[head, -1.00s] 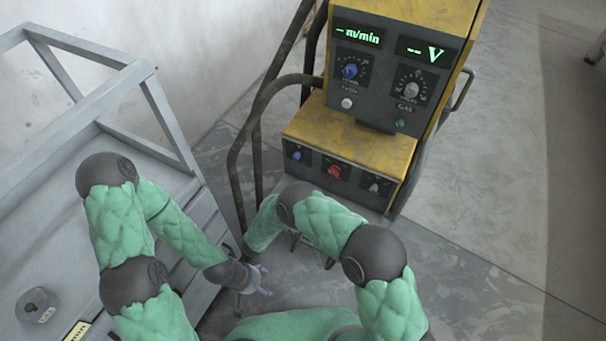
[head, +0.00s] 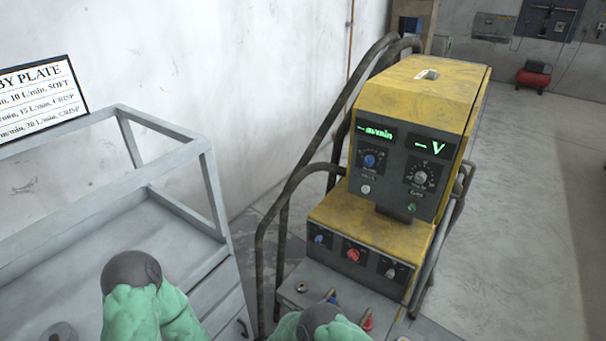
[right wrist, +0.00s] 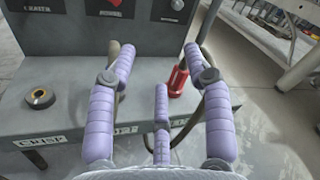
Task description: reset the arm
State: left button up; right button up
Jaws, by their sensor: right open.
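My right gripper (right wrist: 153,68) shows in the right wrist view with its lavender fingers spread and nothing between them. It is in front of the grey lower front of a yellow and grey welding machine (head: 420,97). A red connector (right wrist: 178,82) is behind the fingers, near the right one. In the head view, green-sleeved parts of my arms with dark joints show at the bottom edge. Both grippers are out of the head view, and my left gripper is in neither view.
A grey metal frame table (head: 190,235) stands at the left with a sign (head: 40,100) behind it. Dark tube rails (head: 262,260) run beside the machine. A dark ring socket (right wrist: 40,97) is left of the fingers. Open floor (head: 520,230) lies to the right.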

jog(key=s+d+f+m+g+y+p, duration=0.1)
jog(key=s+d+f+m+g+y, duration=0.1)
jog(key=s+d+f+m+g, duration=0.45)
jog(key=s+d+f+m+g+y+p, duration=0.15)
jog(key=s+f+g, duration=0.3)
jog(key=s, duration=0.45)
jog(key=s+a+r+m+g+y+p, duration=0.1)
jog(key=s+a+m+g+y, duration=0.1)
jog(key=s+m+g+y, duration=0.25)
jog(key=s+a+m+g+y+p, duration=0.1)
jog(key=s+a+m+g+y, duration=0.2)
jog(key=s+m, duration=0.4)
jog(key=a+r+m+t+y+p, duration=0.2)
jog(key=a+r+m+t+y, duration=0.4)
jog(key=m, duration=0.5)
pick_arm(q)
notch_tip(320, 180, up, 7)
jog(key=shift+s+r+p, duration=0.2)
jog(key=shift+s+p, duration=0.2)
jog(key=shift+p, duration=0.05)
pick_arm(e)
jog(key=w+d+r+m+t, duration=0.1)
jog(key=d+m, duration=0.4)
jog(key=m, duration=0.2)
jog(key=shift+w+d+r+y, duration=0.35)
jog(key=shift+w+y, duration=0.05)
